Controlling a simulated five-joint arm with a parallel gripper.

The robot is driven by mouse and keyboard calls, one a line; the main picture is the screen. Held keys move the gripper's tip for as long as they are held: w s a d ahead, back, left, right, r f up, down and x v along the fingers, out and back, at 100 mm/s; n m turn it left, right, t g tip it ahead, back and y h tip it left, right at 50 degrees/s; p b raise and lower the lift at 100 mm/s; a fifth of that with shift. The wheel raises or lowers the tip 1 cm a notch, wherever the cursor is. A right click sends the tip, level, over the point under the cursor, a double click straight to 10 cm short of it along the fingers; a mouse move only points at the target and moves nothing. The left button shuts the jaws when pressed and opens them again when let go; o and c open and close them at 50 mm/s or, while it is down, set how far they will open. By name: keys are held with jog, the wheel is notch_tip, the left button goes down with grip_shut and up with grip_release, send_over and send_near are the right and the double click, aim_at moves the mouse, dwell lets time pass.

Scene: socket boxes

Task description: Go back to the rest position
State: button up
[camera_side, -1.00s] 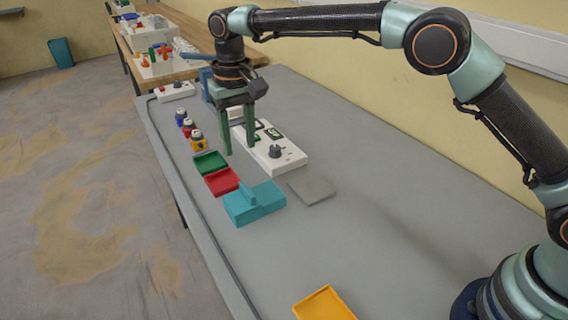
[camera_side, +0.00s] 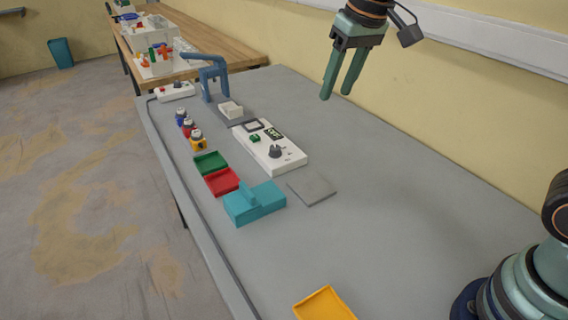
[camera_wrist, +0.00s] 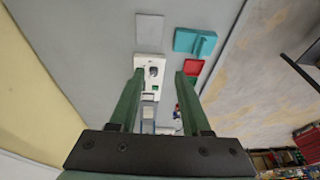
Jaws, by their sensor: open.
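My gripper (camera_side: 336,92) is high above the table near the back wall in the side view, its two green fingers apart and nothing between them. In the wrist view my gripper (camera_wrist: 158,75) looks down at the table with its fingers spread. The white control box (camera_side: 290,159) with a dark knob, a green button and small dark panels lies flat on the table, apart from and below the gripper. It also shows beyond the fingers in the wrist view (camera_wrist: 151,62).
A blue press-like frame (camera_side: 207,82) stands behind the box. A teal block (camera_side: 258,207), red tray (camera_side: 222,181), green tray (camera_side: 210,163), grey plate (camera_side: 313,191) and yellow tray (camera_side: 325,303) lie on the table. Several small coloured jars line the left edge. The table's right side is clear.

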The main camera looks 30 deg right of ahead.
jog(key=s+d+f+t, duration=0.1)
jog(key=s+d+f, duration=0.1)
jog(key=s+d, duration=0.2)
jog(key=s+d+f+t, duration=0.1)
jog(key=s+d+f, duration=0.1)
jog(key=s, duration=0.6)
jog(key=shift+s+d+h, duration=0.15)
jog(key=shift+d+h, duration=0.15)
jog(key=shift+d, duration=0.6)
